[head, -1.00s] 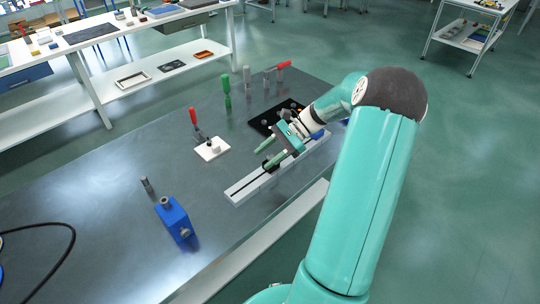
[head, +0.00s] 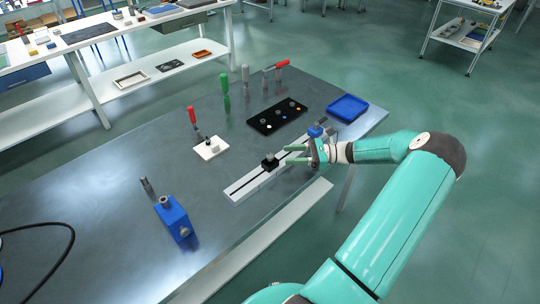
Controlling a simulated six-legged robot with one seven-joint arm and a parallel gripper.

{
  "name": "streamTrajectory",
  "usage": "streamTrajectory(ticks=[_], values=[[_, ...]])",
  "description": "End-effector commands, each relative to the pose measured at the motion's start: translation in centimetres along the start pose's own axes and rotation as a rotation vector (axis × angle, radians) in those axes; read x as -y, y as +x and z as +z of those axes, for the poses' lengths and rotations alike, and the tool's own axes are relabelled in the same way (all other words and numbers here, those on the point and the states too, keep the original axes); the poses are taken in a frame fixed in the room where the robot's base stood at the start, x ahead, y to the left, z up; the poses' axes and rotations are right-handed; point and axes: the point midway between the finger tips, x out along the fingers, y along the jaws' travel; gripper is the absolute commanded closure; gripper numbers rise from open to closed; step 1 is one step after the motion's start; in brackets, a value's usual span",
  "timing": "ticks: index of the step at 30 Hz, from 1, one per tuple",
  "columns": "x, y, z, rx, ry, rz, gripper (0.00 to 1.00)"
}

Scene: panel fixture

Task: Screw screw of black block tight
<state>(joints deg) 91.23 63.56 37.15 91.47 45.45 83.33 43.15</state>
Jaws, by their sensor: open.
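A small black block (head: 270,164) sits on the light grey slotted rail (head: 245,187) in the middle of the table. A dark knob-like top, perhaps its screw, stands on it; its seating is too small to tell. A blue piece (head: 316,131) shows near the rail's far end behind my gripper.
A blue vise-like block (head: 173,217) stands at front left by a grey pin (head: 147,186). A white plate (head: 210,149) with a red-handled clamp, a green-handled tool (head: 225,90), a black panel (head: 277,117) and a blue tray (head: 347,107) lie behind. Left table is largely clear.

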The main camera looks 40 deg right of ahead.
Motion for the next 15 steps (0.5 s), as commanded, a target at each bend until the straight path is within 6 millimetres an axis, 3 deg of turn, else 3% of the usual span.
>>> streamTrajectory(ticks=[9, 15], values=[[0.0, 5.9, 0.0, 0.001, -0.001, 0.002, 0.56], [0.0, 7.5, 0.0, -0.001, -0.001, 0.001, 0.56]])
